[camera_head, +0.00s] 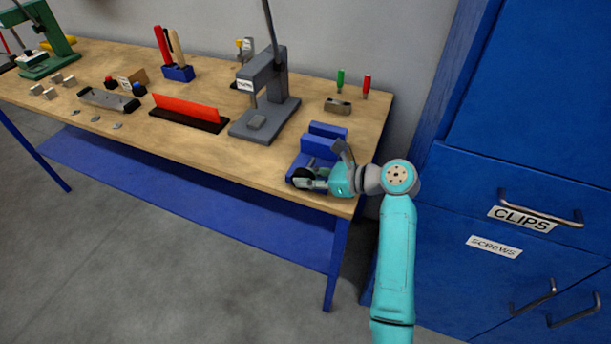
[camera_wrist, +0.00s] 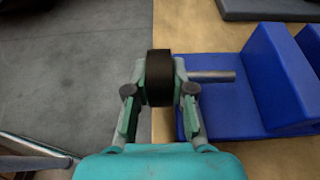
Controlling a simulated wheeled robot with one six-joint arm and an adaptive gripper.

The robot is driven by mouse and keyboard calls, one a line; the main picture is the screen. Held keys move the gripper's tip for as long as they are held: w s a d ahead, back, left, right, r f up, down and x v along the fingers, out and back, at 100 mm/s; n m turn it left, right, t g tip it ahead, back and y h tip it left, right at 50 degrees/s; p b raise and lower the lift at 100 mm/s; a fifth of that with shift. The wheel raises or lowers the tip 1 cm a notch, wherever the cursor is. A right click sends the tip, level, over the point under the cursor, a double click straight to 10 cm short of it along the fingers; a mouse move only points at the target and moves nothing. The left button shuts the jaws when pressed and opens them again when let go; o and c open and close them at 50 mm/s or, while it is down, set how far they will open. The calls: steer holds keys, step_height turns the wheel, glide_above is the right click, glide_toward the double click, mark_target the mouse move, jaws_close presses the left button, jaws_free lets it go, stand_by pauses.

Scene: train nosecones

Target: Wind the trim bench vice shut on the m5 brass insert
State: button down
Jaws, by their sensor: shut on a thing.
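The blue trim bench vice (camera_head: 316,147) sits at the bench's front right corner. In the wrist view its blue body (camera_wrist: 230,108) and jaw block (camera_wrist: 280,70) lie to the right. A gap shows between its two jaw blocks. A metal screw rod (camera_wrist: 213,76) runs from the body to a black round knob (camera_wrist: 159,75). My gripper (camera_head: 306,180) is at the vice's front end. In the wrist view my gripper (camera_wrist: 159,92) is shut on the black knob, one finger on each side. I cannot make out the m5 brass insert in either view.
A red-topped tool (camera_head: 188,108) is to the left. Blue drawers (camera_head: 500,210) stand close on the right.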

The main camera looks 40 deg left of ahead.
steer(key=shift+d+f+g+y, duration=0.15)
steer(key=shift+g+y, duration=0.1)
steer(key=shift+y, duration=0.9)
steer(key=shift+d+f+g+y, duration=0.15)
steer(key=shift+g+y, duration=0.1)
steer(key=shift+y, duration=0.9)
steer(key=shift+a, duration=0.1)
steer(key=c, duration=1)
jaws_free()
steer(key=shift+w, duration=0.1)
steer(key=v, duration=1.2)
